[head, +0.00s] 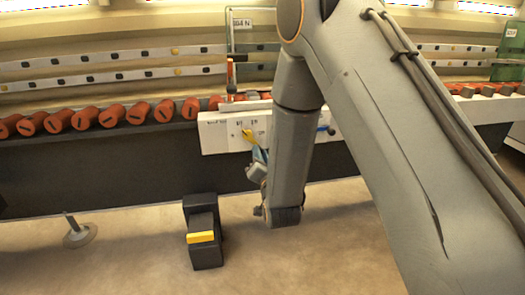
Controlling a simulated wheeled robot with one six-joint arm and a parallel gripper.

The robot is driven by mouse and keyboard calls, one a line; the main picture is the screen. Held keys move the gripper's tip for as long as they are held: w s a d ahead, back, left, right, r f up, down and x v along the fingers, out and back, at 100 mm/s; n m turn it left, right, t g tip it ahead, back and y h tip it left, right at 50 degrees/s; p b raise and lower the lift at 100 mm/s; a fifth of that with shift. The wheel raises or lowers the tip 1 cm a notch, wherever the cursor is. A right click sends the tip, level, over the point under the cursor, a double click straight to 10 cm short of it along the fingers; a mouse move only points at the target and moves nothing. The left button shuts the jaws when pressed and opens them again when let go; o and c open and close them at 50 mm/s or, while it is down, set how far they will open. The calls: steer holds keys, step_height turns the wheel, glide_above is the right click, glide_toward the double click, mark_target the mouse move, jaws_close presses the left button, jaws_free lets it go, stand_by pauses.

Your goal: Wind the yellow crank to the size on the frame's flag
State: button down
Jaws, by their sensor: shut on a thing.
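The lower end of the crank is partly hidden by the gripper. Small dark marks show on the panel above the crank, too small to read.
Several red rollers (110,116) line the bench to the left. A dark pedal with a yellow bar (201,237) stands on the floor, left of my arm. A blue-tipped part (331,130) is on the panel's right.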

steer(key=shift+s+a+f+m, duration=0.1)
steer(key=shift+a+f+m, duration=0.1)
steer(key=shift+m, duration=0.3)
steer(key=shift+a, duration=0.1)
steer(key=c, duration=1.6)
jaws_free()
steer(key=shift+s, duration=0.1)
steer(key=p+v, duration=0.3)
steer(key=v, duration=0.4)
steer(key=shift+s, duration=0.35)
steer(key=shift+r, duration=0.1)
